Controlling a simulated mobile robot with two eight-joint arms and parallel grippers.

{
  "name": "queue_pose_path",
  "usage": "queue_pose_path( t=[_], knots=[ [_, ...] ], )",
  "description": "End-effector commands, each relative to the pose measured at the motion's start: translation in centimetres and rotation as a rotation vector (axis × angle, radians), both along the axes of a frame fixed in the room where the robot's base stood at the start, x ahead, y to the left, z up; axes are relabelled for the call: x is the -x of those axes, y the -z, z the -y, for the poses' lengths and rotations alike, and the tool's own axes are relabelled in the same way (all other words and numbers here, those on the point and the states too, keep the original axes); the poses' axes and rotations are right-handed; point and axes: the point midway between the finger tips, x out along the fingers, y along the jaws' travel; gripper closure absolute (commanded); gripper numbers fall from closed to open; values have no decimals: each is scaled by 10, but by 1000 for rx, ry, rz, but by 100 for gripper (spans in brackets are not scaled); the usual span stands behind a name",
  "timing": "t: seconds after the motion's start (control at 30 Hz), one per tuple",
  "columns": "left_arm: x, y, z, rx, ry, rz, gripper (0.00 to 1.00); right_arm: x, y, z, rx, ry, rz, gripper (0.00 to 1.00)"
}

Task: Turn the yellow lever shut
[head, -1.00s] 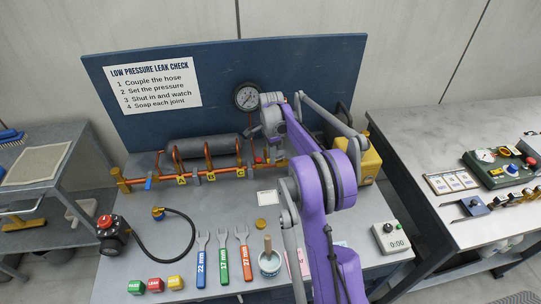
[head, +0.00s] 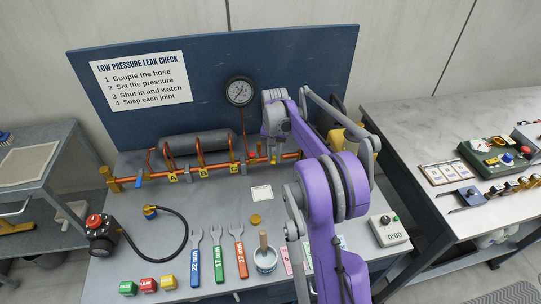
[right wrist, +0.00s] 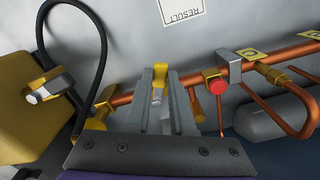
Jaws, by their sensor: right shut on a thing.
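The yellow lever (right wrist: 158,84) sits on the copper pipe (right wrist: 122,99) and shows between my right fingers in the right wrist view. My right gripper (right wrist: 160,78) is shut on it, with one finger on each side. The lever's end points away from the pipe, across it, toward the result card. In the head view, my right gripper (head: 274,150) is at the right part of the pipe, and my purple arm hides some of the bench there. My left gripper is not in view.
A red knob (right wrist: 215,83) is close beside the gripper on the pipe. A black hose (right wrist: 101,35) and a yellow box (right wrist: 30,115) lie on the other side. The pressure gauge (head: 239,91) is on the blue backboard.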

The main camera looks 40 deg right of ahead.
Motion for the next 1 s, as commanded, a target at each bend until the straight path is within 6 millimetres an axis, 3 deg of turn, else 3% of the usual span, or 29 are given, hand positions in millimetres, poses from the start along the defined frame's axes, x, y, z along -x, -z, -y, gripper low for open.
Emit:
queue_pose_path(
  t=[0.5, 1.0],
  knots=[
    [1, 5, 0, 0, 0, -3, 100, 11, 0, 12, 1, -331, 0, 100],
    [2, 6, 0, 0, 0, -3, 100, 12, -1, 14, 1, -388, 0, 100]
  ],
)
